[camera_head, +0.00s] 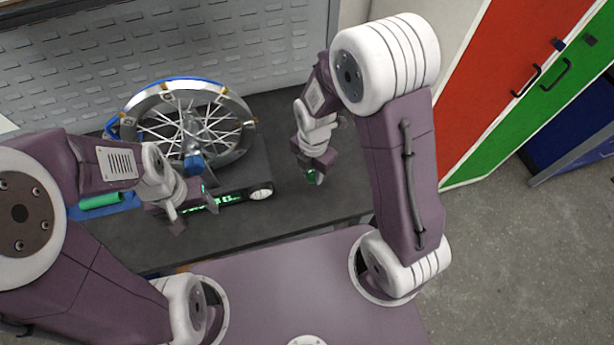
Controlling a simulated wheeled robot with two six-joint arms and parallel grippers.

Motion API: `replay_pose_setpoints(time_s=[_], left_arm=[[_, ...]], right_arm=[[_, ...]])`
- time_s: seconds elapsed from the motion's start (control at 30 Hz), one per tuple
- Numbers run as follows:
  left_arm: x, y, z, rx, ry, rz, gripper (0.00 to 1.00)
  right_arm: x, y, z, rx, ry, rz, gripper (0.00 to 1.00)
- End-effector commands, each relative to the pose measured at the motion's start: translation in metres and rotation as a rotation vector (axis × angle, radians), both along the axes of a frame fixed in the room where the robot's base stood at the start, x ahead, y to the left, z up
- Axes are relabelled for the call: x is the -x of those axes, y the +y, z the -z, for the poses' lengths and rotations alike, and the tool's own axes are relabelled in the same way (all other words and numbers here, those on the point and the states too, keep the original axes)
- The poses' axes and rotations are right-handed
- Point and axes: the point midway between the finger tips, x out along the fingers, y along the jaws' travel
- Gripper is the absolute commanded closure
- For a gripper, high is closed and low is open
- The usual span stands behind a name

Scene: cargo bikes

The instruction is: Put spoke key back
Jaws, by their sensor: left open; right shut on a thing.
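My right gripper (316,172) is shut on a small dark green thing, seemingly the spoke key (312,178). It holds it over the right part of the dark bench; the fingers hide much of it, and I cannot tell whether it touches the bench. My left gripper (193,212) is open, in front of the wheel stand and left of its lit green display (230,197). I see nothing between its fingers.
A spoked wheel (232,107) with a blue-edged rim sits in the stand at the back of the bench (285,212). A green cylinder (100,200) lies on a blue mat (82,213) at the left. The bench right of the stand is mostly clear.

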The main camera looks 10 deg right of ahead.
Motion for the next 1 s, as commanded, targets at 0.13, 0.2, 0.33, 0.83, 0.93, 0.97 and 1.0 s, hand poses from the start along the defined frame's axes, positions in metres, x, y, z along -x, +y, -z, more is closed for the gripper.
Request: replay_pose_setpoints(time_s=[0.13, 0.2, 0.33, 0.83, 0.93, 0.97, 1.0], left_arm=[[0.0, 0.0, -0.003, 0.0, 0.0, 0.0, 0.37], [0.0, 0.0, -0.003, 0.0, 0.0, 0.0, 0.37], [0.0, 0.0, -0.003, 0.0, 0.0, 0.0, 0.37], [0.0, 0.0, -0.003, 0.0, 0.0, 0.0, 0.37], [0.0, 0.0, -0.001, 0.0, 0.0, 0.0, 0.37], [0.0, 0.0, -0.002, 0.0, 0.0, 0.0, 0.37], [0.0, 0.0, -0.002, 0.0, 0.0, 0.0, 0.37]], right_arm=[[-0.015, 0.012, 0.011, 0.001, 0.001, 0.0, 1.0], [-0.016, 0.013, 0.012, 0.001, 0.001, 0.0, 1.0], [-0.016, 0.013, 0.022, 0.001, 0.004, 0.0, 1.0], [-0.016, 0.013, 0.055, 0.001, 0.001, 0.0, 1.0], [-0.016, 0.013, 0.057, 0.001, 0.001, 0.0, 0.66], [-0.016, 0.013, 0.056, 0.0, 0.0, 0.0, 0.58], [-0.016, 0.013, 0.056, 0.0, 0.0, 0.0, 0.47]])
